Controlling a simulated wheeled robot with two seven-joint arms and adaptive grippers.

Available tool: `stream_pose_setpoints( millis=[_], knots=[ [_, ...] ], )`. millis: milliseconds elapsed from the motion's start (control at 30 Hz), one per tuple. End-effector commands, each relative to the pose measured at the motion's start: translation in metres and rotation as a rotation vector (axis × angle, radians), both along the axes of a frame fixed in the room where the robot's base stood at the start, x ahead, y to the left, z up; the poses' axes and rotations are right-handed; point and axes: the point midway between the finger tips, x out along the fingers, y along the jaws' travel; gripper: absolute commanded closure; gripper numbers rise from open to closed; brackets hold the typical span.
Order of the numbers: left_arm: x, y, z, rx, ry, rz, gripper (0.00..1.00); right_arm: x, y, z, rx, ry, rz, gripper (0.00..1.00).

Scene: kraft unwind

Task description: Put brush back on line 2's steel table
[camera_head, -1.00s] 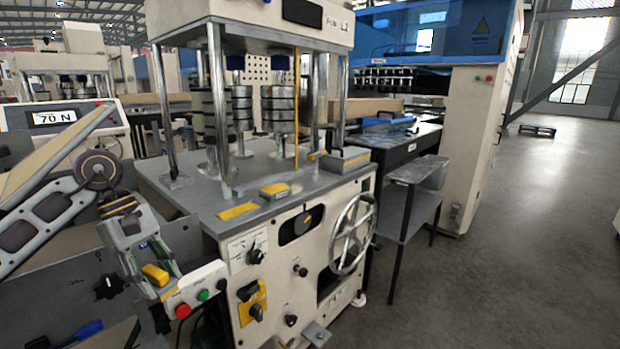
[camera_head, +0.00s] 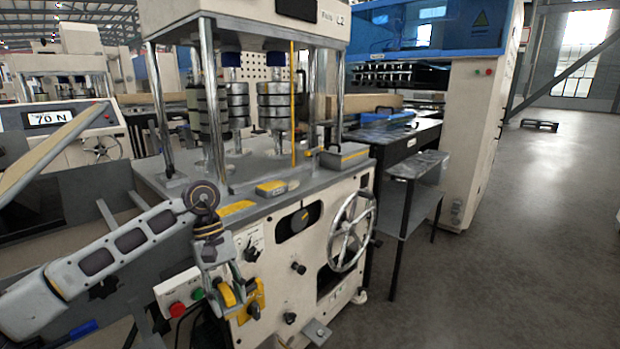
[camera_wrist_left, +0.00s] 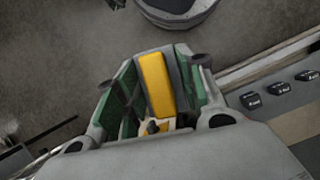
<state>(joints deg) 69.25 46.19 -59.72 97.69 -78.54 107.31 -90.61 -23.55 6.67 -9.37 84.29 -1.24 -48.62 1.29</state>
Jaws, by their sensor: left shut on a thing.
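My left gripper (camera_head: 226,286) is shut on a yellow-and-grey block, which seems to be the brush (camera_head: 227,295). In the left wrist view the brush (camera_wrist_left: 156,84) sits between the green-lined fingers, its yellow face showing; bristles cannot be made out. The gripper hangs in front of the cream machine marked L2, below its top edge and close to its front panel. My right gripper is not in view.
The machine's grey top (camera_head: 208,200) carries a small yellow-and-grey block (camera_head: 270,188) and a grey box (camera_head: 344,156). A handwheel (camera_head: 352,230) juts from its front. A red-and-green button box (camera_head: 182,297) is beside my gripper.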

Motion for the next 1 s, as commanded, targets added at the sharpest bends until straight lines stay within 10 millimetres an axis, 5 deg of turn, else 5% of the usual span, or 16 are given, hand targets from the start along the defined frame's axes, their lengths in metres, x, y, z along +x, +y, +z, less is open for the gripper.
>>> stream_pose_setpoints(
  millis=[500, 1000],
  knots=[
    [0.007, -0.068, -0.052, 0.002, 0.000, -0.307, 0.84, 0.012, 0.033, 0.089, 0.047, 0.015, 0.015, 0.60],
    [0.011, -0.108, -0.100, 0.004, -0.002, -0.580, 0.84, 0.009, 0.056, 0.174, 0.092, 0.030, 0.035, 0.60]
  ],
)
